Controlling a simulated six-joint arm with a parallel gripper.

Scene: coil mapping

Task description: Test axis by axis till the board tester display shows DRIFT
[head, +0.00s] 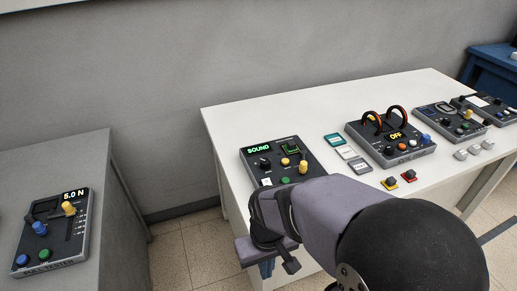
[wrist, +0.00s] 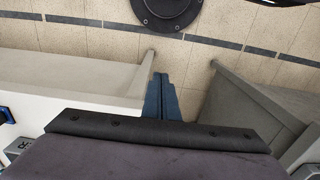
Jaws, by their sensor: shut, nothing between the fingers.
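A dark tester box (head: 262,178) on the white table's near left corner has a display reading SOUND in green, with black, yellow and green knobs or buttons; its name label is too small to read. Farther right, a dark box (head: 365,145) carries two orange-and-black arches and a display reading OFF. No display I can read shows DRIFT. My gripper (head: 266,270) is in front of the table's near left edge, apart from the boxes and partly hidden by my arm. In the wrist view its blue fingers (wrist: 161,92) are together and empty, above the floor.
A grey bench (head: 75,150) at left holds another tester (head: 50,235) reading 5.0 N. A floor gap separates bench and table.

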